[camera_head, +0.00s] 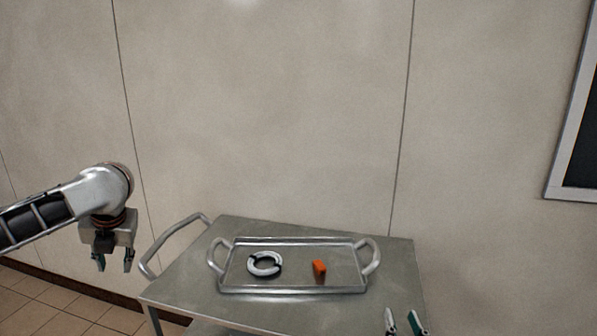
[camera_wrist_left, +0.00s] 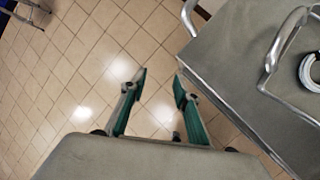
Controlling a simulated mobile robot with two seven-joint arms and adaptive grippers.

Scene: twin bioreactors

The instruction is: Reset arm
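My left gripper (camera_head: 114,264) hangs at the left of the head view, left of the cart and clear of it. In the left wrist view its two green-sided fingers (camera_wrist_left: 160,82) are apart, with only floor tiles between them. My right gripper (camera_head: 404,326) shows at the bottom edge of the head view, by the cart's front right. Its two fingertips are apart with nothing seen between them; the rest of it is out of frame.
A metal cart (camera_head: 190,283) bears a silver tray (camera_head: 290,289). The tray holds a white ring with dark gaps (camera_head: 264,264) and an orange block (camera_head: 319,268). The cart's handle (camera_head: 172,238) juts out toward my left gripper. A plain wall (camera_head: 270,120) stands behind.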

